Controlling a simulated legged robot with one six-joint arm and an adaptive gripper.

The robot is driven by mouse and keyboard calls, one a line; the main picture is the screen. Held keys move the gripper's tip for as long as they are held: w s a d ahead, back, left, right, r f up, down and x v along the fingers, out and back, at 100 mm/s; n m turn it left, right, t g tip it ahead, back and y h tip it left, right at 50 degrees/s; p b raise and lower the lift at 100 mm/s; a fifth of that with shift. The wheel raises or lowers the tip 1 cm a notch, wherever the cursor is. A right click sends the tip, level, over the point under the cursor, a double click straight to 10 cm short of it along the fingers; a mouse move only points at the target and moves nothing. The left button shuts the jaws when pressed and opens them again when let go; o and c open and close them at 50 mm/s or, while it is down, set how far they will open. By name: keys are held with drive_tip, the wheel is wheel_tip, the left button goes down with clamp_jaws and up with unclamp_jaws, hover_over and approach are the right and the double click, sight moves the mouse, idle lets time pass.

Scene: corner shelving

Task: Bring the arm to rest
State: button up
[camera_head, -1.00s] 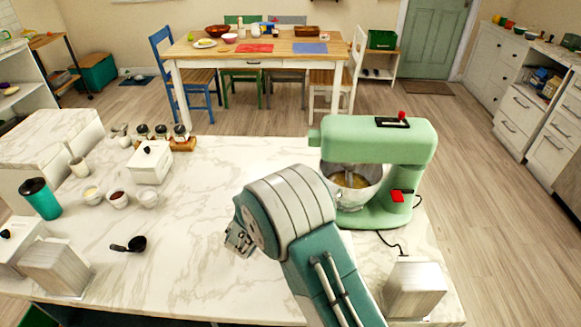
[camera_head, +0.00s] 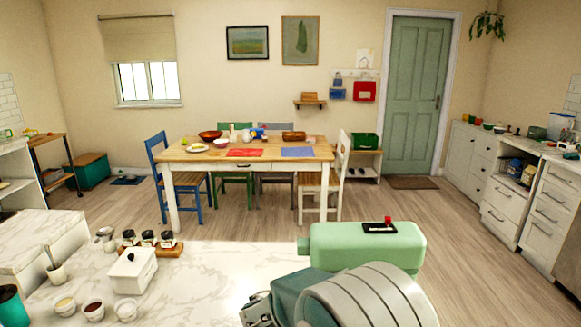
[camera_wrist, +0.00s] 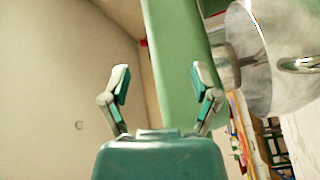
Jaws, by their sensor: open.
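My gripper (camera_wrist: 161,85) is open and empty in the wrist view, its two fingers spread apart. Part of it also shows low in the head view (camera_head: 256,310), where my arm's rounded grey and teal links fill the bottom right of centre. The green stand mixer (camera_head: 365,245) stands just behind my arm, which hides its lower part and bowl in the head view. In the wrist view the mixer's green body (camera_wrist: 180,70) lies beyond the fingers, with its metal bowl (camera_wrist: 285,75) at the upper right. I cannot tell the gap between fingers and mixer.
The marble counter (camera_head: 215,265) is clear left of my arm. A white lidded box (camera_head: 132,271), small bowls (camera_head: 94,310), a spice rack (camera_head: 150,243) and a teal cup (camera_head: 12,308) stand at the left. A dining table (camera_head: 250,150) with chairs is farther back.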

drive_tip(key=s+d+r+m+g+y, duration=0.1)
drive_tip(key=s+d+g+y, duration=0.3)
drive_tip(key=s, duration=0.3)
drive_tip(key=s+d+r+m+g+y, duration=0.1)
drive_tip(key=s+d+g+y, duration=0.15)
drive_tip(key=s+d, duration=0.4)
drive_tip(key=s+a+r+t+y, duration=0.1)
drive_tip(key=s+a+y, duration=0.2)
drive_tip(key=s, duration=0.3)
drive_tip(key=s+a+r+t+y, duration=0.1)
drive_tip(key=s+a+t+y, duration=0.1)
drive_tip(key=s+y, duration=0.4)
drive_tip(key=shift+s+a, duration=0.45)
drive_tip(key=shift+s, duration=0.35)
